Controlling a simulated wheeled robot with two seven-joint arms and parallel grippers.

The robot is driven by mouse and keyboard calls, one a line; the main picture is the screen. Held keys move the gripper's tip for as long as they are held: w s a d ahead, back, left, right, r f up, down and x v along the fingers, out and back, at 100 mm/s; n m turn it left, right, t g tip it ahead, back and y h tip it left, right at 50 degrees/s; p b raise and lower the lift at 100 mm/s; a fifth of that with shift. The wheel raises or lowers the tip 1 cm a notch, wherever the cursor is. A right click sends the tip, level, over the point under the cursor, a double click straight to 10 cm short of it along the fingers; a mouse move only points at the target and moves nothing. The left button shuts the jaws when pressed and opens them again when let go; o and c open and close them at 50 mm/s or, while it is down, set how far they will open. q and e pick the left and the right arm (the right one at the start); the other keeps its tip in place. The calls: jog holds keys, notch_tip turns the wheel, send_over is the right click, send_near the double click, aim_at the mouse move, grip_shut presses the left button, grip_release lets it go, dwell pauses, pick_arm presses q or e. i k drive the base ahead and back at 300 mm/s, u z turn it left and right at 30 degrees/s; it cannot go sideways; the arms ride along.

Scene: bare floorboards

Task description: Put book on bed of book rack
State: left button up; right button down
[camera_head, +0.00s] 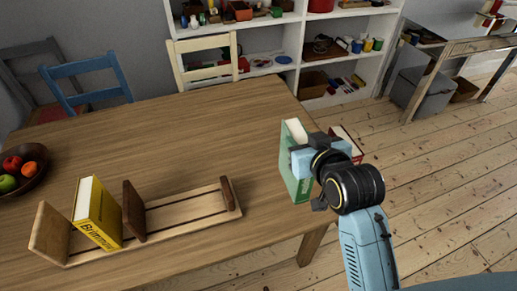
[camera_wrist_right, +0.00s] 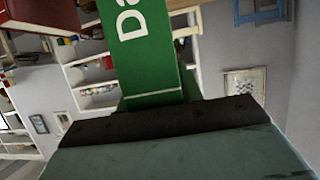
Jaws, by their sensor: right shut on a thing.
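A green book (camera_head: 293,165) with white pages is held upright in my right gripper (camera_head: 303,160), near the right edge of the table. Its green spine with white letters also shows in the right wrist view (camera_wrist_right: 145,55), close against the gripper. The wooden book rack (camera_head: 185,219) lies on the table to the left of the book, apart from it. A yellow book (camera_head: 97,214) stands in the rack's left section, between the left end and the middle divider (camera_head: 133,211). The section right of the divider is empty. My left gripper is not in view.
The wooden table (camera_head: 210,140) has clear room behind the rack. A fruit bowl (camera_head: 22,178) stands at the far left. A red book (camera_head: 347,142) is partly hidden behind my right gripper. Chairs (camera_head: 205,62) and white shelves (camera_head: 290,45) stand beyond the table.

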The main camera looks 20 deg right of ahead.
aim_at(86, 238)
jog(key=z, duration=1.9)
jog(key=k, duration=2)
jog(key=u, duration=2.5)
jog(key=i, duration=0.5)
